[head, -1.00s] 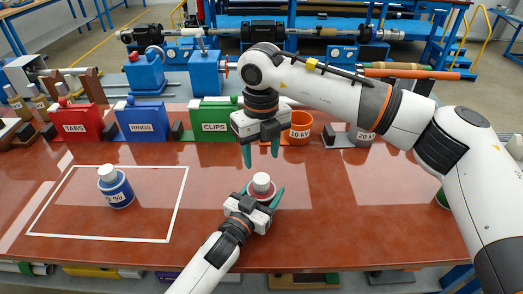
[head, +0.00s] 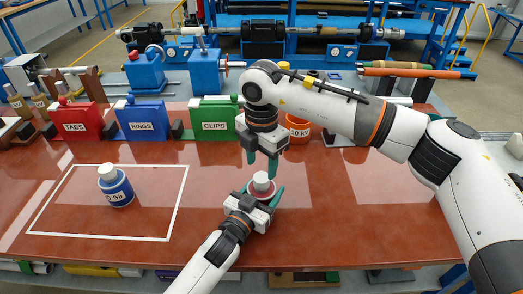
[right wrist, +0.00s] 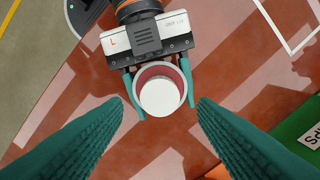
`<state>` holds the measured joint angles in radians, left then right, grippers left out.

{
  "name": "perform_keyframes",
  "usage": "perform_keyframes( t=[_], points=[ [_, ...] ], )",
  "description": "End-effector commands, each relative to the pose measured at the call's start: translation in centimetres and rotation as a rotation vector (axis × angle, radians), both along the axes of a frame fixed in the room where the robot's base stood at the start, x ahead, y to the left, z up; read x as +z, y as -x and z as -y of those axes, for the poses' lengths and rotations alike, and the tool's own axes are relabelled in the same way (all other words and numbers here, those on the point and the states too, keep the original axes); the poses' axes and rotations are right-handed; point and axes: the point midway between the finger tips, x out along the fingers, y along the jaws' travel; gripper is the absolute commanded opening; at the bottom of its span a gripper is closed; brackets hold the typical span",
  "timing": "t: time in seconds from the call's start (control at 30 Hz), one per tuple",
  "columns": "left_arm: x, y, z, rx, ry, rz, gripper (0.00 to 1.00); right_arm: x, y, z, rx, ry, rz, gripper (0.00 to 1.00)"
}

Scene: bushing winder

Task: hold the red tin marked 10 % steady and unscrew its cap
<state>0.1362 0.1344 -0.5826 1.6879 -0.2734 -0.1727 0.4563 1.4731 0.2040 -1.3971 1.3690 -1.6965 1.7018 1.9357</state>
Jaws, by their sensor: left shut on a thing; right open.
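The red tin (head: 260,196) stands on the red-brown table with its white cap (head: 262,183) on top. Its marking cannot be read from here. My left gripper (head: 262,199) is shut around the tin's body from the front. In the right wrist view the white cap (right wrist: 160,96) sits between and below my right fingers, and the tin's red rim (right wrist: 158,72) shows behind it. My right gripper (head: 262,162) is open, pointing down above the cap and apart from it. It also shows in the right wrist view (right wrist: 160,108).
A blue tin with a white cap (head: 116,187) stands inside a white outlined square (head: 107,239) at left. Red TABS (head: 75,126), blue RINGS (head: 142,122) and green CLIPS (head: 211,122) bins and an orange cup (head: 298,128) line the back. The table right of the tin is clear.

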Motion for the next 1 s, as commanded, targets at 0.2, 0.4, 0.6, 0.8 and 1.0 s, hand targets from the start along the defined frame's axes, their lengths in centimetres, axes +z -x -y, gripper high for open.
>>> perform_keyframes(
  t=[0.2,0.4,0.6,0.8,1.0],
  points=[
    [-0.2,0.0,0.0,0.0,-0.002,-0.003,0.0,-3.3,0.0,0.0,0.0,-0.001,-0.002,0.53],
    [-0.2,0.0,0.0,0.0,-0.002,-0.003,0.0,-4.6,0.0,0.0,0.0,-0.001,-0.001,0.53],
    [-0.2,0.0,0.0,0.0,-0.002,-0.003,0.0,-4.8,0.0,0.0,0.001,0.0,0.0,0.53],
    [-0.2,0.0,0.0,0.0,-0.002,-0.003,0.0,-4.7,0.0,0.0,0.001,0.0,0.0,0.31],
    [-0.2,0.0,0.0,0.0,-0.002,-0.003,0.0,-4.7,0.0,0.0,0.004,0.0,0.0,0.08]
  ],
)
